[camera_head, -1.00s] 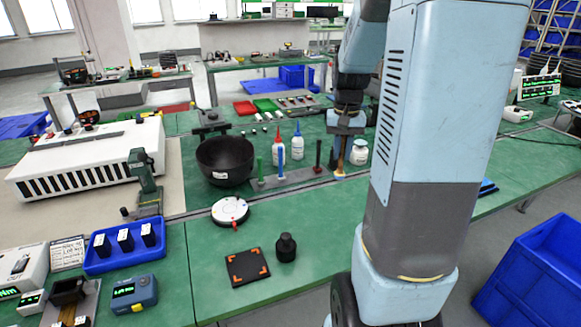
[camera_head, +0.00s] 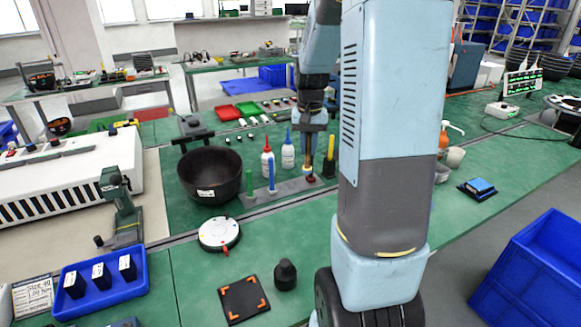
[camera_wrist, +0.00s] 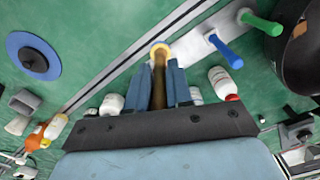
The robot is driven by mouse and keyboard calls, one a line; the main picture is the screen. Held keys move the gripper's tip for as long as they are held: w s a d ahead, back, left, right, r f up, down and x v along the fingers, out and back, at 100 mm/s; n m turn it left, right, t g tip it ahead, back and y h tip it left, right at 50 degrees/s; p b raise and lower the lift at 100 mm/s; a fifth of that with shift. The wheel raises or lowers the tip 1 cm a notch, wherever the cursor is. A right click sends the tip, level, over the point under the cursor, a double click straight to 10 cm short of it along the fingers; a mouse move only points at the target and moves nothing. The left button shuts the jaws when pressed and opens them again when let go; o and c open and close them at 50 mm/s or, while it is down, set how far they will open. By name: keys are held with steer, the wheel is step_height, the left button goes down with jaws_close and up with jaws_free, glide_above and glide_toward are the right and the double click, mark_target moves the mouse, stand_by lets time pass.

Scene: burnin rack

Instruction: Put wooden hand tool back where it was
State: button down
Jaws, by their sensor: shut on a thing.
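My gripper (camera_head: 309,146) is shut on the wooden hand tool (camera_head: 309,162), a slim brown shaft. In the wrist view the tool (camera_wrist: 158,88) lies between the finger tips (camera_wrist: 160,75) and ends in a round tan tip. In the head view it hangs upright at the right end of the grey rack (camera_head: 262,196); I cannot tell whether it touches the rack. The rack bears a green handle (camera_head: 249,183) and a blue handle (camera_head: 271,175). The rack (camera_wrist: 198,37) also shows to the right of the tool in the wrist view.
A black bowl (camera_head: 210,178) stands left of the rack. Two bottles (camera_head: 288,152) stand behind it. A yellow-topped black item (camera_head: 330,158) is close right of my gripper. A white disc (camera_head: 218,233), black pad (camera_head: 243,299) and dark knob (camera_head: 285,275) lie in front.

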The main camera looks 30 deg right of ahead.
steer(key=shift+w+a+f, duration=0.2)
steer(key=shift+w+f, duration=1.15)
steer(key=shift+f, duration=0.4)
steer(key=shift+w+a+f, duration=0.2)
steer(key=shift+w+f, duration=1.15)
steer(key=shift+f, duration=0.35)
steer(key=shift+w+a+f, duration=0.2)
steer(key=shift+w+f, duration=1.15)
steer(key=shift+f, duration=0.4)
steer(key=shift+f, duration=0.1)
steer(key=c, duration=1)
jaws_free()
